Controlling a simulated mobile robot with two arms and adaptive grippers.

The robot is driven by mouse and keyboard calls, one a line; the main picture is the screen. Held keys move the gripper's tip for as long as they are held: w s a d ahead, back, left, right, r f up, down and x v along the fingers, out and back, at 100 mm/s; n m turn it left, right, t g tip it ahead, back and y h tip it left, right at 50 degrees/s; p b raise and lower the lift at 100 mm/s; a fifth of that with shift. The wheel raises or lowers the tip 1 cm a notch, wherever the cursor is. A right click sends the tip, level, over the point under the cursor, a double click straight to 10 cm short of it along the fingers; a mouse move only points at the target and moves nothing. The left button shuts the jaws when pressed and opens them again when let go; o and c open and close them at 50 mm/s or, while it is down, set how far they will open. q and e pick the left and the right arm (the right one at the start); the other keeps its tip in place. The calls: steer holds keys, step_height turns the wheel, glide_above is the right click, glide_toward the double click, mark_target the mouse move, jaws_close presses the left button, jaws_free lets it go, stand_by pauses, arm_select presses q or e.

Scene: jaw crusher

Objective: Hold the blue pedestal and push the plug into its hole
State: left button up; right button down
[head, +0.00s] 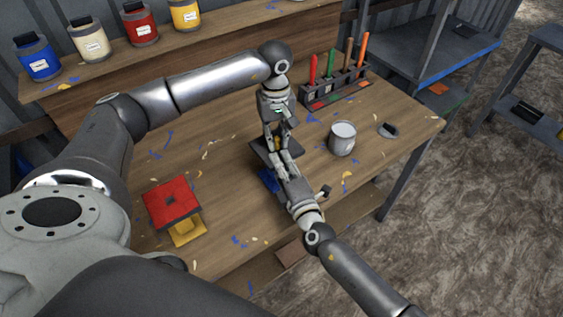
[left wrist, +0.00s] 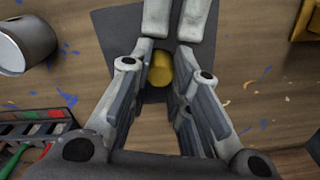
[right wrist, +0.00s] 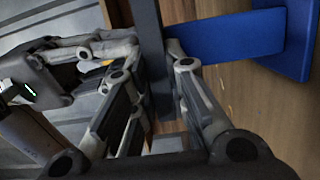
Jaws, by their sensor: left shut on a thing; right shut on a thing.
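The blue pedestal has a dark grey square top plate (head: 262,147) and a blue lower part (head: 268,181), standing mid-table. In the right wrist view its blue post (right wrist: 235,35) runs from the plate. My right gripper (head: 284,158) is shut on the edge of the plate (right wrist: 150,45). My left gripper (head: 277,136) points down above the plate, shut on a yellow cylindrical plug (left wrist: 160,70).
A grey can (head: 342,139) and a tool rack (head: 335,88) are to the right and behind. Paint jars (head: 140,24) line the back shelf. The front right tabletop is mostly clear.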

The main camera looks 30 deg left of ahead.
arm_select(q)
steer(key=shift+f, duration=0.3)
arm_select(e)
steer(key=shift+f, duration=0.1)
arm_select(q)
steer(key=o, duration=0.8)
step_height(320, 180, up, 12)
stand_by(0.5)
arm_select(e)
steer(key=c, duration=1.4)
jaws_free()
